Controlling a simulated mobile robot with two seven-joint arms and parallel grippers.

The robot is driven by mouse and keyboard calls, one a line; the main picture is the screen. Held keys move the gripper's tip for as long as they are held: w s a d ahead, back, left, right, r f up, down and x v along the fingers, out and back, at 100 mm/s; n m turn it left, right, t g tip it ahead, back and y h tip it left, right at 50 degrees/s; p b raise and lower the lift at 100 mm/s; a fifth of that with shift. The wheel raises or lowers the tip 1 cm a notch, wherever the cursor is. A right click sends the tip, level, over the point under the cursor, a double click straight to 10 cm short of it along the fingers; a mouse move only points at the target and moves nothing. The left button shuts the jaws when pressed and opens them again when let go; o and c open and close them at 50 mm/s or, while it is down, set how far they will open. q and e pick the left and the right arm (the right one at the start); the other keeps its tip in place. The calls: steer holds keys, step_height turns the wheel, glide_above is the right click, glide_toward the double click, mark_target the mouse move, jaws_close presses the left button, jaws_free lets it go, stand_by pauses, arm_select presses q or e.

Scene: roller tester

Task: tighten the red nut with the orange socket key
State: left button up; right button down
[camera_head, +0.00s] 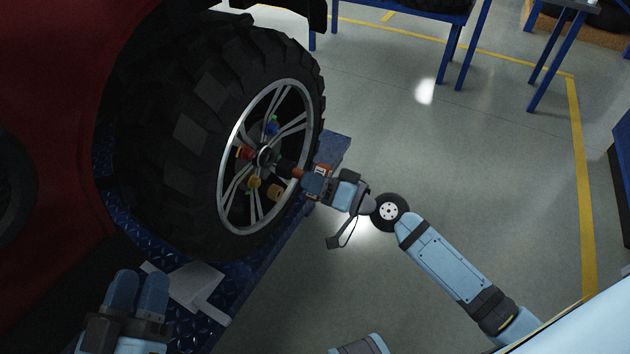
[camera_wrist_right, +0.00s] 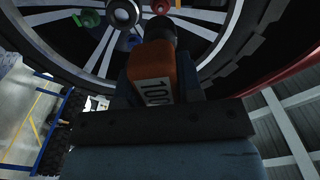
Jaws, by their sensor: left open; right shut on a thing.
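The red nut (camera_head: 245,153) is on the wheel hub, on the far side of the dark centre cap in the head view. A red nut also shows at the top of the right wrist view (camera_wrist_right: 160,6). My right gripper (camera_head: 312,183) is shut on the orange socket key (camera_wrist_right: 152,72), which has a "100" label. The key's black socket (camera_wrist_right: 160,28) points at the hub, just below the red nut in the wrist view. Contact between socket and nut cannot be told. My left gripper (camera_head: 138,278) is open and empty at the lower left, away from the wheel.
The big tyre (camera_head: 185,130) and spoked silver rim stand on a blue platform (camera_head: 335,150). Blue (camera_head: 272,126), yellow (camera_head: 253,181) and green (camera_wrist_right: 87,18) nuts sit around the hub. Blue tables (camera_head: 450,15) stand at the back.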

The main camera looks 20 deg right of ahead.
mark_target(278, 166)
steer(key=shift+x, duration=1.25)
steer(key=shift+p+x, duration=0.35)
steer(key=shift+x, duration=1.25)
steer(key=shift+w+a, duration=0.15)
steer(key=shift+w, duration=0.1)
steer(key=shift+x, duration=1.35)
steer(key=shift+w+a, duration=0.1)
steer(key=shift+a, duration=0.05)
steer(key=shift+r, duration=0.1)
